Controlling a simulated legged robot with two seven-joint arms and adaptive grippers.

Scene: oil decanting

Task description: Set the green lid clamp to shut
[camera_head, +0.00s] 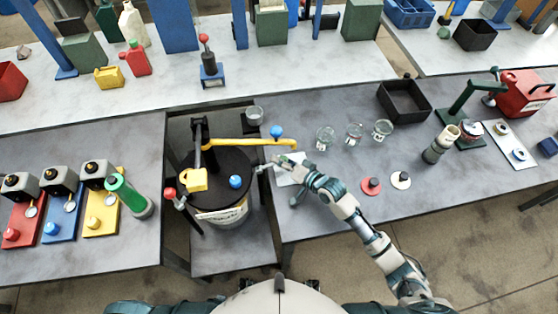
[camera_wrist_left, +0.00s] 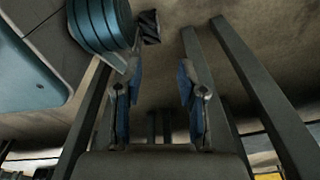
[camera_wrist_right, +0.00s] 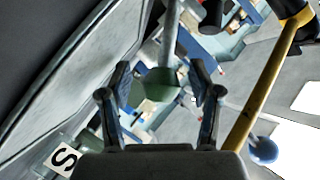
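A black drum lid (camera_head: 215,170) covers a white drum (camera_head: 225,215) in the gap between the benches. In the right wrist view a green knob (camera_wrist_right: 158,84) on a grey rod lies between the fingertips of my right gripper (camera_wrist_right: 161,76). The fingers are apart, with a small gap at each side of the knob. In the head view the right gripper (camera_head: 272,167) is at the drum's right edge and mostly hides the green clamp. A red-knobbed clamp (camera_head: 170,193) stands at the left edge. My left gripper (camera_wrist_left: 158,85) is open and empty, outside the head view.
A white plate with an S (camera_wrist_right: 64,160) is near the right gripper. Glass beakers (camera_head: 354,132) stand on the right bench. A green cylinder (camera_head: 128,196) stands on the left bench.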

